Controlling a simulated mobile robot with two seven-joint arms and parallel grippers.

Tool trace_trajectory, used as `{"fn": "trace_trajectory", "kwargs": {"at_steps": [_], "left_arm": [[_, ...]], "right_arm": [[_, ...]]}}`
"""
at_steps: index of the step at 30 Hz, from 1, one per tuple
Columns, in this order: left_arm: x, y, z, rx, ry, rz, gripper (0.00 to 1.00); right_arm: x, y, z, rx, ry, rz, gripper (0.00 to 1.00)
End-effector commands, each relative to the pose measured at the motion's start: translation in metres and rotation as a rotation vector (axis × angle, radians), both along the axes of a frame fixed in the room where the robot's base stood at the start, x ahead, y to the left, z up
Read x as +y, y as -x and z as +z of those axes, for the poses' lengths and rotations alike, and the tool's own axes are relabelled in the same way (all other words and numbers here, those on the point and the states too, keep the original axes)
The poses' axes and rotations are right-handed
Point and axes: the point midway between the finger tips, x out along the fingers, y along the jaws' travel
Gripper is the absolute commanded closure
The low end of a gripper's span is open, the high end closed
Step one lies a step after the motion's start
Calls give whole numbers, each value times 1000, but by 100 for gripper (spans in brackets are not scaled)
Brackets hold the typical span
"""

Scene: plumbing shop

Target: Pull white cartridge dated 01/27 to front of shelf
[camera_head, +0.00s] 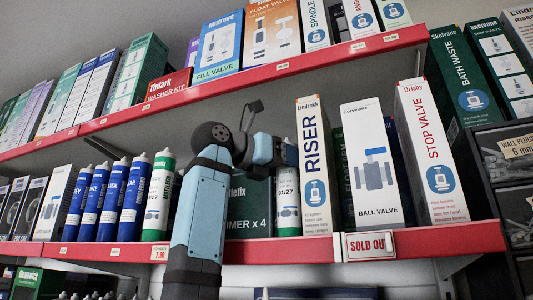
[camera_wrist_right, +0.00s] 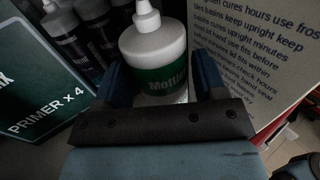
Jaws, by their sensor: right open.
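The white cartridge (camera_head: 288,203) with a green base and the date 01/27 printed beside it stands upright on the middle shelf (camera_head: 300,248), left of the RISER box. My right gripper (camera_head: 285,152) is at its upper part and hides its top in the head view. In the right wrist view the white cartridge (camera_wrist_right: 153,50), with its nozzle and green label, sits between the two fingers of my open right gripper (camera_wrist_right: 163,78). I cannot tell whether the fingers touch it. My left gripper is not in view.
The RISER box (camera_head: 314,165) stands close on the right. A green PRIMER box (camera_head: 250,208) is on the left, and dark cartridges (camera_wrist_right: 75,30) stand behind. Another white-green cartridge (camera_head: 158,198) and several blue ones (camera_head: 105,200) are further left. A SOLD OUT tag (camera_head: 369,245) hangs on the red shelf edge.

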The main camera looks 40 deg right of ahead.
Motion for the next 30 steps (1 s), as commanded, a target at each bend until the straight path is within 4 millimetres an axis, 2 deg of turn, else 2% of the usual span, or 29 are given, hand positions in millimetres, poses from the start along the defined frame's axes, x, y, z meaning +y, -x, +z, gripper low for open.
{"fn": "trace_trajectory", "kwargs": {"at_steps": [4,13,20,30], "left_arm": [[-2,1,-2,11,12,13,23],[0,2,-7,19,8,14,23],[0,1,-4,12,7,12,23],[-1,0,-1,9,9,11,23]], "right_arm": [[-8,1,0,0,1,0,36],[-9,1,0,0,1,0,36],[-9,1,0,0,1,0,88],[-7,3,-1,0,0,-2,88]]}}
